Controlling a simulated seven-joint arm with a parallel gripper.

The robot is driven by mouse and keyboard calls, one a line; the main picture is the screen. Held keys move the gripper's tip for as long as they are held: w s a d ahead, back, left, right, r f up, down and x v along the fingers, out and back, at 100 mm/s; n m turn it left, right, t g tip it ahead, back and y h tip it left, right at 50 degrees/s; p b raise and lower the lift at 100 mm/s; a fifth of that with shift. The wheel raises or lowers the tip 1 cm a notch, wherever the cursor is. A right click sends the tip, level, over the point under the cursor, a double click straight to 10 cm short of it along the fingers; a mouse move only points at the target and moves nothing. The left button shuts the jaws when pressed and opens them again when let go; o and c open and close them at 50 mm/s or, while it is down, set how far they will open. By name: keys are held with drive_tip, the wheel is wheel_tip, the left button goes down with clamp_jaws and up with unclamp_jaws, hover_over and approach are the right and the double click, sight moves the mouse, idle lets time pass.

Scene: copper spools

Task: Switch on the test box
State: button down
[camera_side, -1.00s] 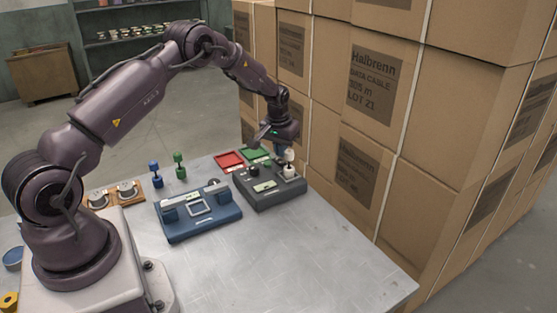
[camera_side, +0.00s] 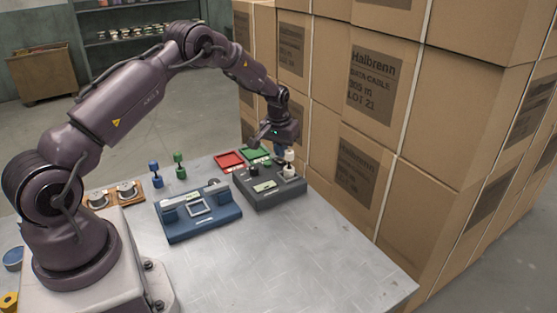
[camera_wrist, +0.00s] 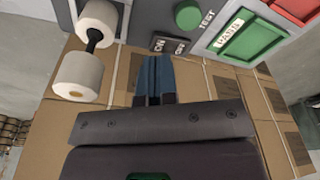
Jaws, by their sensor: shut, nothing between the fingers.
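The test box (camera_side: 268,201) is a dark grey unit on the table, beside the stacked cartons. In the wrist view its grey panel (camera_wrist: 138,24) fills the top, with a dark switch marked ON and OFF (camera_wrist: 170,45) and a round green button (camera_wrist: 188,16) by the word TEST. My gripper (camera_side: 278,151) is over the far right part of the box. Its blue fingers (camera_wrist: 157,60) are shut and empty, their tips just below the switch in the wrist view. I cannot tell whether they touch it.
A red tray (camera_side: 229,160) and a green tray (camera_side: 258,153) lie behind the box. A blue device (camera_side: 200,224) stands left of it, with blue and green posts (camera_side: 180,171) behind. Stacked cartons (camera_side: 360,170) rise close on the right. The front table is clear.

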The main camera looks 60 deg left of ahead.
sight(281, 162)
drive_tip(key=shift+f, duration=0.55)
idle(0.6)
wheel_tip(281, 162, up, 7)
idle(0.9)
